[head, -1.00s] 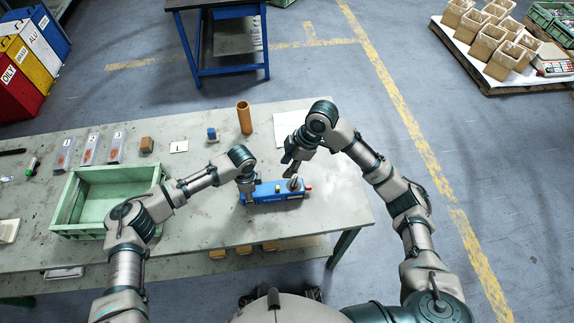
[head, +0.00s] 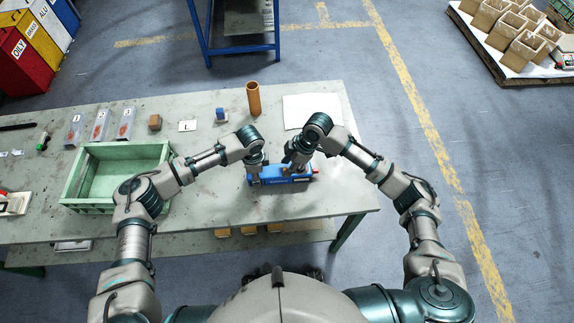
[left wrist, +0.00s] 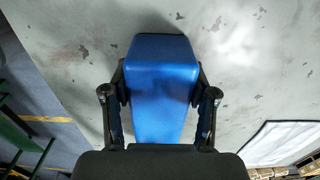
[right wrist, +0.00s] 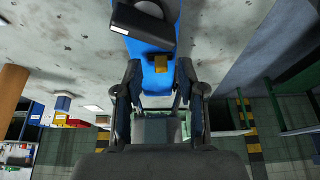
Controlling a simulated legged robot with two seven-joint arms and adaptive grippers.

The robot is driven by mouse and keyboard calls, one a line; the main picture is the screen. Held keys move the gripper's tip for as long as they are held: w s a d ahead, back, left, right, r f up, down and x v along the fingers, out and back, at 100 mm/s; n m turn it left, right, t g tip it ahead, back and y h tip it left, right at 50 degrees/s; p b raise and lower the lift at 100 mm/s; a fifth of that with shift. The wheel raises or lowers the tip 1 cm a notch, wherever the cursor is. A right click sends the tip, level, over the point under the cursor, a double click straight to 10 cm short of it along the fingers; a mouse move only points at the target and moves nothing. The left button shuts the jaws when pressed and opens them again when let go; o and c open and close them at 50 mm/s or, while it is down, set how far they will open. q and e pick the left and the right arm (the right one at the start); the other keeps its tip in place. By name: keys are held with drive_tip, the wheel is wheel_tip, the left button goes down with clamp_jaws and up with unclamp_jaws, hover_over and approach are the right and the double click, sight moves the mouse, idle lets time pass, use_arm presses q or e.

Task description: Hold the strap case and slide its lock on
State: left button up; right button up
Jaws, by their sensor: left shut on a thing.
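The blue strap case (head: 291,187) lies lengthwise on the table in the head view, with a small reddish part at its right end. My left gripper (head: 254,180) is shut on its left end; in the left wrist view the two fingers flank the blue case (left wrist: 160,85). My right gripper (head: 290,172) is over the right part of the case. In the right wrist view its fingers are apart, with blue case (right wrist: 158,75) beyond them. A yellow piece (right wrist: 244,83) and a black piece (right wrist: 141,27) show there. I cannot tell which part is the lock.
A green crate (head: 85,205) stands left on the table. An orange-brown tube (head: 253,98), a small blue block (head: 221,115), a brown block (head: 155,122) and a white sheet (head: 312,103) lie behind the case. Bare table is free in front of the case.

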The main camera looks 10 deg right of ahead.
drive_tip(key=shift+a+f, duration=0.15)
drive_tip(key=shift+f, duration=0.25)
clamp_jaws()
drive_tip(key=shift+w, duration=1.2)
unclamp_jaws()
drive_tip(key=v, duration=1.2)
